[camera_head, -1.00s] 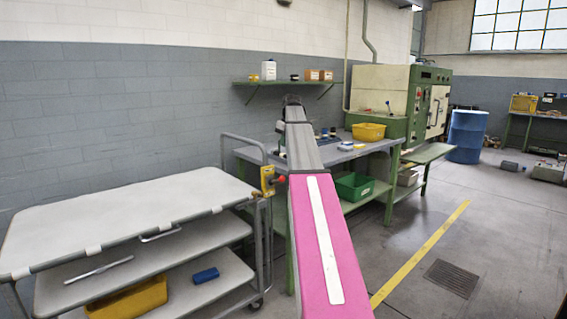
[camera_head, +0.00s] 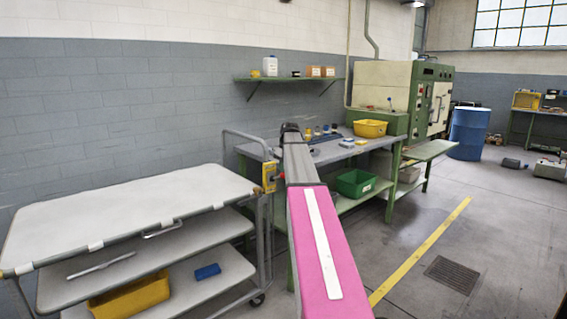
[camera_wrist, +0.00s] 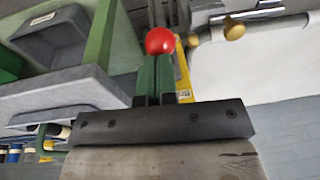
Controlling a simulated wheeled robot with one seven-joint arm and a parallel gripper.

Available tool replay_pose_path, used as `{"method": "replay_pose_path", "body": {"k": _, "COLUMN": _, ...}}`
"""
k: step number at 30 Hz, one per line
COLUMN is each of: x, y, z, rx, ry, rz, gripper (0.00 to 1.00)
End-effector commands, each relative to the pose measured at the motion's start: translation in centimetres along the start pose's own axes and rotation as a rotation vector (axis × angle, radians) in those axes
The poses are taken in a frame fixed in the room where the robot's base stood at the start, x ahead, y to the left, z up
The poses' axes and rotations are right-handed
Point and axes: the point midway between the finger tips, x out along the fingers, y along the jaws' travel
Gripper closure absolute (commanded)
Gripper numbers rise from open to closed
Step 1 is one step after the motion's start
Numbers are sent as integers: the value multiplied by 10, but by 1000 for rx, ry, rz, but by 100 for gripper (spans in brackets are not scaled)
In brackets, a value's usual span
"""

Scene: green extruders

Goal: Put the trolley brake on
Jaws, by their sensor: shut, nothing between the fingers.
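The trolley (camera_head: 120,212) with a pale top stands at the left in the head view. Part of the yellow box (camera_wrist: 183,75) shows behind the fingers. In the head view my arm hides the gripper.
A workbench (camera_head: 345,152) with a yellow bin (camera_head: 370,128) on it and a green bin (camera_head: 354,183) below stands just behind my arm. The trolley's lower shelves hold a yellow crate (camera_head: 130,298) and a blue item (camera_head: 207,272).

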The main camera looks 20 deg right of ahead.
Motion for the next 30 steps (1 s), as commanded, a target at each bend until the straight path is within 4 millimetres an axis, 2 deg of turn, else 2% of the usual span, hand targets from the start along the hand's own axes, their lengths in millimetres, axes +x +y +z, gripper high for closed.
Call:
{"method": "replay_pose_path", "body": {"k": 17, "x": 3, "y": -1, "z": 6, "rx": -2, "ry": 37, "rz": 0, "gripper": 100}}
{"method": "replay_pose_path", "body": {"k": 23, "x": 11, "y": -1, "z": 18, "rx": -7, "ry": 140, "rz": 0, "gripper": 100}}
{"method": "replay_pose_path", "body": {"k": 30, "x": 30, "y": 0, "z": 36, "rx": -19, "ry": 344, "rz": 0, "gripper": 100}}
